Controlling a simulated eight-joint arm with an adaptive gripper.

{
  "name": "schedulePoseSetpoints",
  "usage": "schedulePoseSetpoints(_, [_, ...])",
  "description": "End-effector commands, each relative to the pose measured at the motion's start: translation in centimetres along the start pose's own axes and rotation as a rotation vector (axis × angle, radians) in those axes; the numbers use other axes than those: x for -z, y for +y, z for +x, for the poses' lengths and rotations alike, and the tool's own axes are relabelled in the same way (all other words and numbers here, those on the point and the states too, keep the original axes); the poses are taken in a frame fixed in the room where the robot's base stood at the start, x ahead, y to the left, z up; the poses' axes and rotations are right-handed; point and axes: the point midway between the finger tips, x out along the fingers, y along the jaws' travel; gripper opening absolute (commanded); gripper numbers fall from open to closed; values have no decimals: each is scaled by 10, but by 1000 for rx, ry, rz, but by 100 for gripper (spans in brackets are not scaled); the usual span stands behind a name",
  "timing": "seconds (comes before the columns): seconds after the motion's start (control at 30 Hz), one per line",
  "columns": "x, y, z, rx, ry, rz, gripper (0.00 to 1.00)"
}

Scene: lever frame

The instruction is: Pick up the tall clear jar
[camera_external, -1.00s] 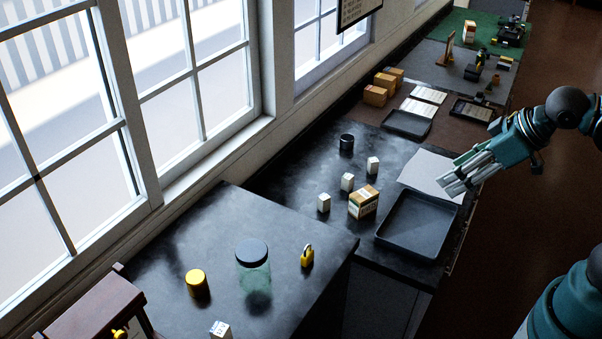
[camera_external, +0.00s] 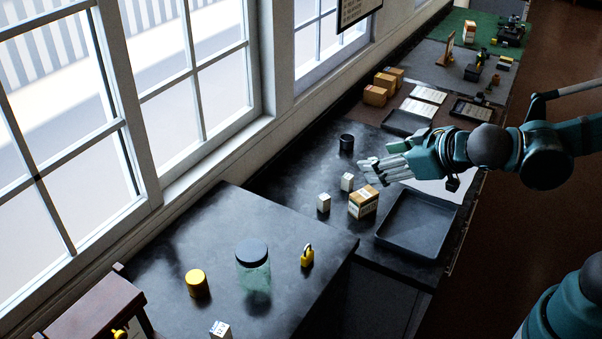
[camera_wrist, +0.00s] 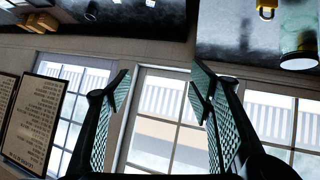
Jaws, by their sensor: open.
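The tall clear jar (camera_external: 254,272) stands upright on the near dark counter. It has a dark lid and greenish clear walls. My gripper (camera_external: 368,170) is open and empty, above the farther, lower counter, up and to the right of the jar and well apart from it. In the wrist view my gripper (camera_wrist: 160,88) has its two fingers spread, with the windows behind them.
A yellow round container (camera_external: 196,283) stands left of the jar and a yellow padlock (camera_external: 307,255) right of it. A small white box (camera_external: 220,330) is in front. On the farther counter are a carton (camera_external: 363,201), small white boxes (camera_external: 324,202) and a dark tray (camera_external: 411,228). Windows line the left.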

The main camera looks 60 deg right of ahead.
Motion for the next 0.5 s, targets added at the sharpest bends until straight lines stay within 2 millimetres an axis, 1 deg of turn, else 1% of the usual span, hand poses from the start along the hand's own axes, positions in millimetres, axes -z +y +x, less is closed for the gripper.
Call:
schedulePoseSetpoints(0.03, [4,-12,6,-2,22,0,53])
schedulePoseSetpoints(0.2, [24,-45,18,-13,106,15,53])
schedulePoseSetpoints(0.37, [41,-82,26,-11,189,32,53])
schedulePoseSetpoints(0.5, [53,-116,31,-1,265,49,53])
